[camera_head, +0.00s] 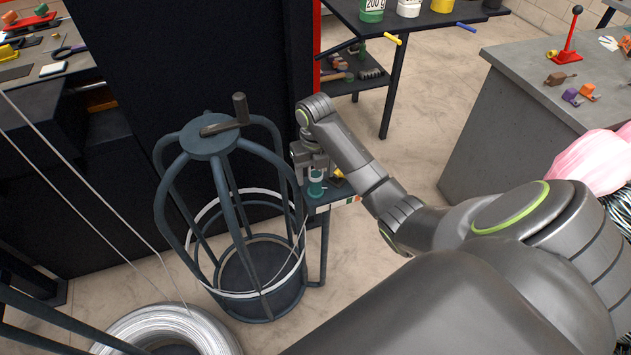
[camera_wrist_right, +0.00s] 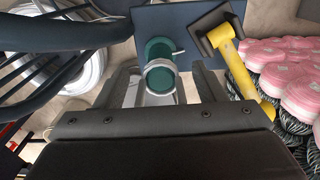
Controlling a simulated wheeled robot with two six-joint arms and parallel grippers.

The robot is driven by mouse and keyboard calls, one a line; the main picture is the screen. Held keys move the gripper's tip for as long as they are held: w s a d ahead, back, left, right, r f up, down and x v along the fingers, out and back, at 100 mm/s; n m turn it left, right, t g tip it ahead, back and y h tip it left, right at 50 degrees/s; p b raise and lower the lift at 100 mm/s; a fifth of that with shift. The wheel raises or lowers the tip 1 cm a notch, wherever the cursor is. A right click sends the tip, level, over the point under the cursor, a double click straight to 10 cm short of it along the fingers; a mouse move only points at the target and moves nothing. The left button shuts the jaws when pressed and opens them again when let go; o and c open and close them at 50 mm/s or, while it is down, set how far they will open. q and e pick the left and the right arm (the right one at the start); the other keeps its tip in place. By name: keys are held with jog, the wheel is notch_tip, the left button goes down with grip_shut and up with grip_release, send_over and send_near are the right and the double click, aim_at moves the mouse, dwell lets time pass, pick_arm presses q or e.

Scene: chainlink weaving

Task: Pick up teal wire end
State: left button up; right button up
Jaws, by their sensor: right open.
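A teal cylindrical piece (camera_wrist_right: 158,52) with a pale ring-like band around its near end stands at the edge of a small dark blue shelf (camera_wrist_right: 200,18). It also shows as a small teal piece in the head view (camera_head: 316,184), just below my right gripper (camera_head: 310,168). I cannot tell how it joins the wire. In the wrist view my right gripper (camera_wrist_right: 163,84) is open, with one finger on each side of the teal piece and visible gaps. The left gripper is not in view.
A dark cage-like reel (camera_head: 208,138) with a crank and pale wire around it stands left of my right gripper. A silver wire coil (camera_head: 190,330) lies on the floor. A yellow-handled tool (camera_wrist_right: 240,62) lies near the teal piece. A grey bench (camera_head: 520,110) stands at right.

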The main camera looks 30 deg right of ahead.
jog(key=c, duration=1.1)
jog(key=shift+c, duration=0.2)
jog(key=shift+r, duration=0.1)
jog(key=shift+r, duration=0.25)
notch_tip(320, 180, up, 2)
jog(key=shift+r, duration=0.15)
notch_tip(320, 180, up, 7)
jog(key=p, duration=0.6)
jog(key=shift+p, duration=0.3)
